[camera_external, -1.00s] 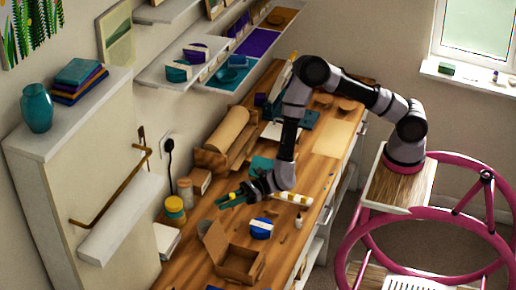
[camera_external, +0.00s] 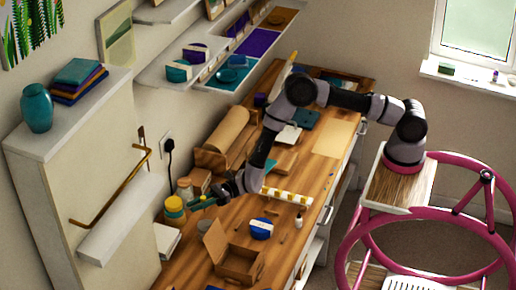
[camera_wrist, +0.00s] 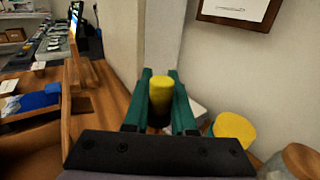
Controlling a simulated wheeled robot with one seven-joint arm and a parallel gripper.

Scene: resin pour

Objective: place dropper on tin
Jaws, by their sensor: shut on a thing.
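My gripper (camera_external: 200,201) has teal fingers and is over the bench's left side, near the wall. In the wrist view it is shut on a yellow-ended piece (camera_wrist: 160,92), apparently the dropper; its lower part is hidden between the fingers. A round blue tin with a white label (camera_external: 261,229) stands on the bench, to the right of and nearer than my gripper, apart from it. A yellow-lidded jar (camera_external: 174,205) is just left of the fingertips; its yellow lid (camera_wrist: 235,130) shows right of the fingers in the wrist view.
An open cardboard box (camera_external: 238,262) stands near the blue tin. A small white bottle (camera_external: 298,221) and a white-and-yellow strip (camera_external: 287,196) lie to the right. A paper roll (camera_external: 226,131) is farther back. The wall and a white shelf bound the left.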

